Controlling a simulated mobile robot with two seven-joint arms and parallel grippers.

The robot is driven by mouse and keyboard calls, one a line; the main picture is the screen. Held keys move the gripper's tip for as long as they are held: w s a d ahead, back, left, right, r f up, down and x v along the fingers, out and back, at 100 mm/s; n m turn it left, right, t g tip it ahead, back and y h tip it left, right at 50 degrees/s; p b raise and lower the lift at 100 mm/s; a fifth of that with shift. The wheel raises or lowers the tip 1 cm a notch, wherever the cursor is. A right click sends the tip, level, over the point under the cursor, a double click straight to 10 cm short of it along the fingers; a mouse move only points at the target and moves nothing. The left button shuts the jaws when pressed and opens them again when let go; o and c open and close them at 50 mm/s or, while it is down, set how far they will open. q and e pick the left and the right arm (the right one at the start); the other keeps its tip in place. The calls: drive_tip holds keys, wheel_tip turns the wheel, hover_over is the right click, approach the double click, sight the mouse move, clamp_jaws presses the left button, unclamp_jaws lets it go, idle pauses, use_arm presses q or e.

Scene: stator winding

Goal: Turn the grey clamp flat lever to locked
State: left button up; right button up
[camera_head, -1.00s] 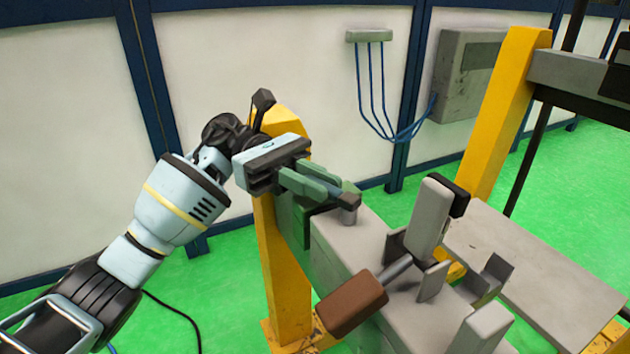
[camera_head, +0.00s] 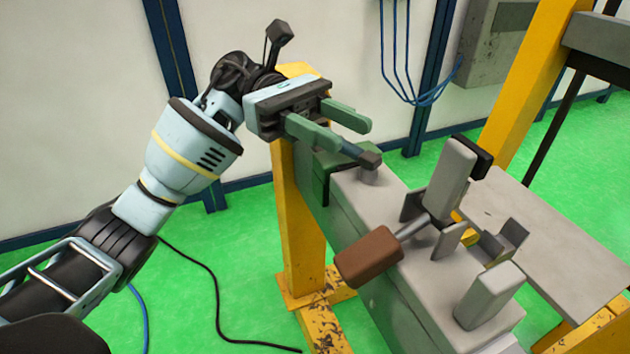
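A short dark lever (camera_head: 357,152) with a blocky black end lies nearly flat beside a stubby grey post on the beam; I take it for the flat lever of the grey clamp. My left gripper (camera_head: 352,138) is open, its two green fingers spread. One finger is in front of the lever and the other behind it. The lever's far-left end is hidden by the near finger, and I cannot tell whether either finger touches it. My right gripper is not in view.
A brown-handled rod (camera_head: 369,257) sticks out from a grey upright block (camera_head: 451,180) with a black pad, right of the gripper. Grey brackets and a grey post (camera_head: 488,296) stand nearer. A yellow column (camera_head: 303,220) stands below the gripper. A grey plate (camera_head: 555,240) lies right.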

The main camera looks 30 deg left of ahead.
use_arm(q)
drive_tip(key=s+d+r+p, duration=0.1)
drive_tip(key=s+d, duration=0.2)
drive_tip(key=s, duration=0.9)
drive_tip(key=shift+s+d, duration=0.15)
drive_tip(key=shift+d, duration=0.1)
drive_tip(key=shift+r, duration=0.1)
